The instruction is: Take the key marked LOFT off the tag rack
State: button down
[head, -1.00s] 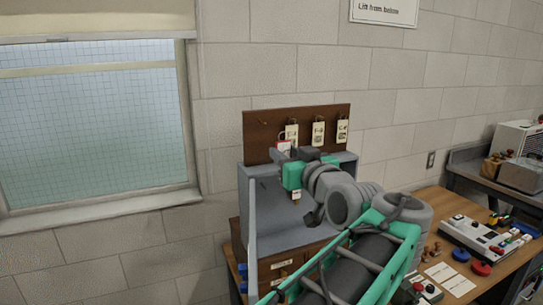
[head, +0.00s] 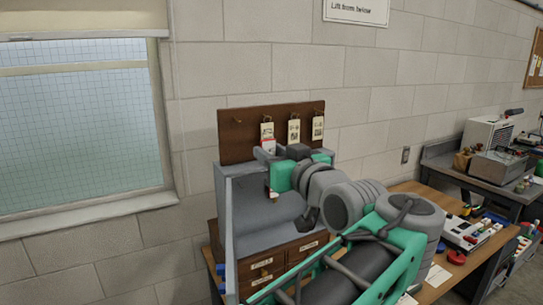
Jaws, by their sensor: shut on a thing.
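The tag rack (head: 226,142) is a dark brown board above a grey cabinet against the wall. Three pale tags hang on it: a left one (head: 267,131), a middle one (head: 294,130) and a right one (head: 318,127). Their marks are too small to read, so I cannot tell which says LOFT. My gripper (head: 266,153) is in front of the board's lower edge, below the left tag. My wrist partly hides the grip.
The hook at the rack's left end (head: 237,121) is bare. The grey cabinet (head: 228,180) has an upright panel at its left, close to my arm. Wooden drawers (head: 262,272) are below. A bench with a control box (head: 466,234) is at the right.

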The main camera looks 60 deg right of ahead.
aim_at(270, 151)
dwell(0.3)
jog(key=shift+b+v, duration=0.6)
jog(key=shift+v, duration=0.9)
jog(key=shift+r, duration=0.1)
